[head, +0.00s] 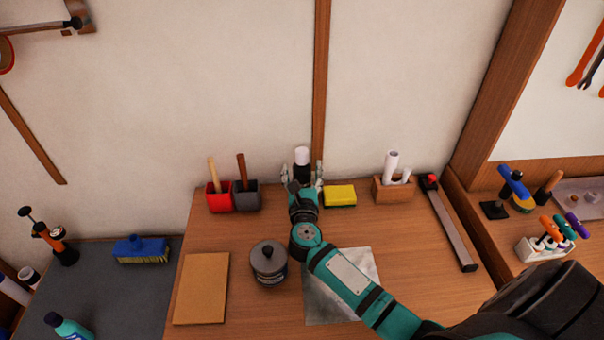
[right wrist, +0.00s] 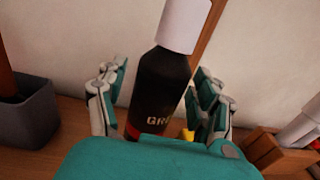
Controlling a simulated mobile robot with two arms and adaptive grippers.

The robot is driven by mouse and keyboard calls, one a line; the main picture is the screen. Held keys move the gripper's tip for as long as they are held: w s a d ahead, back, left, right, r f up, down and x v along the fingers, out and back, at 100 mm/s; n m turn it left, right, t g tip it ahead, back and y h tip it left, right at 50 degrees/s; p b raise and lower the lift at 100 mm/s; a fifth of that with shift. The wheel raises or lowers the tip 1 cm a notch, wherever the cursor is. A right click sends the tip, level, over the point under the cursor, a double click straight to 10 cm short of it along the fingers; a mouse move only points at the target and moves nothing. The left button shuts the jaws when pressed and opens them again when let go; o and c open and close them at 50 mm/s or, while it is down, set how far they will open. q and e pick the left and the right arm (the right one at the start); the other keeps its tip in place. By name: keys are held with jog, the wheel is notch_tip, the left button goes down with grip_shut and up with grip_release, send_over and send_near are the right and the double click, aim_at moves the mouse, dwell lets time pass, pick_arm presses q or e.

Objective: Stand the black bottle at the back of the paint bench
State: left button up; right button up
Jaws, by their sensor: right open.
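The black bottle (head: 302,174) stands upright at the back of the wooden paint bench (head: 215,238), close to the wall. It has a white cap, and part of a pale label shows in the right wrist view (right wrist: 160,88). My right gripper (head: 302,171) is open, with one finger on each side of the bottle. In the right wrist view its fingers (right wrist: 160,74) show a gap beside the bottle. The bottle's base is hidden behind the gripper's palm. My left gripper is not in view.
Red and grey pots (head: 246,197) with handles stand left of the bottle. A yellow sponge (head: 340,197) lies close on the right, then a wooden holder (head: 391,191) with white rolls. A dark lidded pot (head: 268,264) and a grey sheet (head: 330,308) are nearer the front.

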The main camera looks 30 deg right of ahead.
jog(key=shift+r, duration=0.25)
jog(key=b+v, duration=0.2)
jog(key=v, duration=1)
